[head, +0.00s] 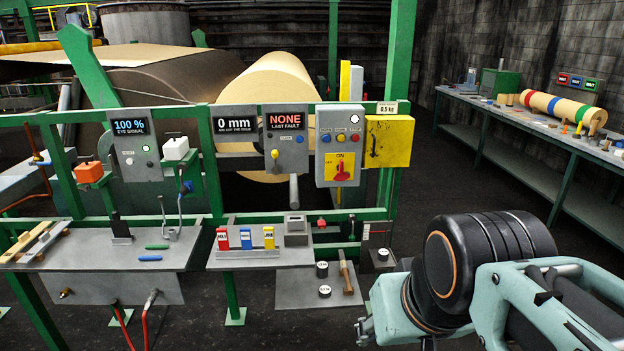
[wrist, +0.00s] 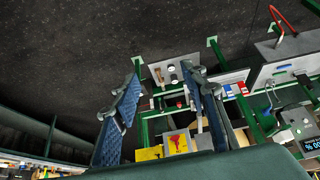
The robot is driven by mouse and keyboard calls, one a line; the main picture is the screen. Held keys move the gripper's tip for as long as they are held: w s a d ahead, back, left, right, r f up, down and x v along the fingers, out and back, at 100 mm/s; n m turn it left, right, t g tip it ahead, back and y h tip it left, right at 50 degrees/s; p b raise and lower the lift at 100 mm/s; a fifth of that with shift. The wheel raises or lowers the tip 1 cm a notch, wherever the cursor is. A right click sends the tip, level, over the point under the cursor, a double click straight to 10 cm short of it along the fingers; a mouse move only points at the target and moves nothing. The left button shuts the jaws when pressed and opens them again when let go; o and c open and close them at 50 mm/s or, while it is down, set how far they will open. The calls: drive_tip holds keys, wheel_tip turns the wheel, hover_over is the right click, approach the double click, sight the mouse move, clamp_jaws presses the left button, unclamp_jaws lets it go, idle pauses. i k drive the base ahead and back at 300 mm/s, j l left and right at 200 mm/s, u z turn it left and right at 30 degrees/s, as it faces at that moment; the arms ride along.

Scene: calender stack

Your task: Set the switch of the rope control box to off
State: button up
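A grey control box (head: 340,128), which I take to be the rope control box, hangs on the green frame with small lamps or buttons on top. Its red rotary switch (head: 341,173) sits on a yellow plate, with its handle roughly upright toward the ON label. The wrist view looks upside down; the red switch (wrist: 176,140) shows there between the fingers, well beyond them. My gripper (wrist: 162,78) is open and empty, apart from the box. In the head view my arm is at lower right, and its fingers are not clear.
A yellow box (head: 388,141) hangs just right of the control box. A grey LAST FAULT panel (head: 286,138) is on its left. A low shelf (head: 318,288) holds weights and a wooden-handled tool. A long bench (head: 530,118) stands at right; dark floor lies between.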

sight(342, 171)
drive_tip(key=i+j+z, duration=0.85)
drive_tip(key=j, duration=0.15)
